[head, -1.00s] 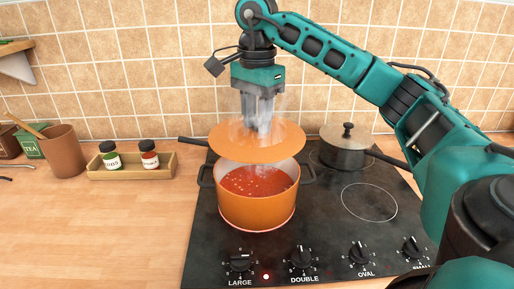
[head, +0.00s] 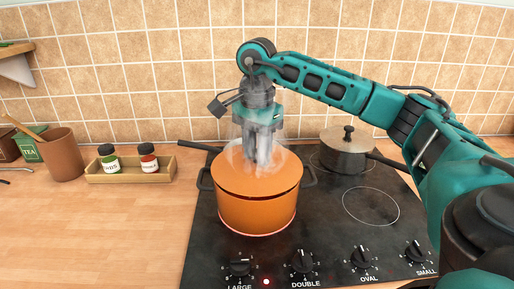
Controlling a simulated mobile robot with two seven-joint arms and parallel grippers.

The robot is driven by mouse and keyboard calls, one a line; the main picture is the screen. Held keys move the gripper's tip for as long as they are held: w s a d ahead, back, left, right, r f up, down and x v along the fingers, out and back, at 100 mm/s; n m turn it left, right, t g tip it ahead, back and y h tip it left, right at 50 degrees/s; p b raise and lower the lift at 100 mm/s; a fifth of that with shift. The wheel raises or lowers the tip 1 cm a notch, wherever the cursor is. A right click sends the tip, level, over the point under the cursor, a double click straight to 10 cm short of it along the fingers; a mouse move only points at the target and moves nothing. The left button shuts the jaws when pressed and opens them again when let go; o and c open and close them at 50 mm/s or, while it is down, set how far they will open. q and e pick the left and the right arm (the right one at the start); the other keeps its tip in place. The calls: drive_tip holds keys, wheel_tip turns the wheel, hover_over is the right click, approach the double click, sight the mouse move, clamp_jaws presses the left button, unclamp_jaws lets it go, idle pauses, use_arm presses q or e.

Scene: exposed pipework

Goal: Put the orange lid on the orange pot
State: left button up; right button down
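The orange lid (head: 257,176) lies over the opening of the orange pot (head: 256,212) and hides the red contents. The lid looks level and lined up with the pot's rim. The pot stands on the front left burner, which glows red around its base. My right gripper (head: 262,162) points down at the lid's centre, its fingers around the place of the knob. Steam blurs the fingertips and the knob is hidden, but the fingers look closed together on it. My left gripper is not in view.
A grey lidded pot (head: 346,150) stands at the back right of the black hob (head: 330,235). A dark pan handle (head: 198,145) sticks out behind the orange pot. A wooden tray (head: 130,176) with two spice jars and a brown pot (head: 62,153) stand left. The front left counter is clear.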

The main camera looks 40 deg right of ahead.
drive_tip(key=shift+f, duration=0.35)
drive_tip(key=c, duration=0.8)
unclamp_jaws()
drive_tip(key=shift+r, duration=0.1)
drive_tip(key=shift+r, duration=0.3)
drive_tip(key=shift+r+p, duration=1.25)
drive_tip(key=shift+r, duration=4.95)
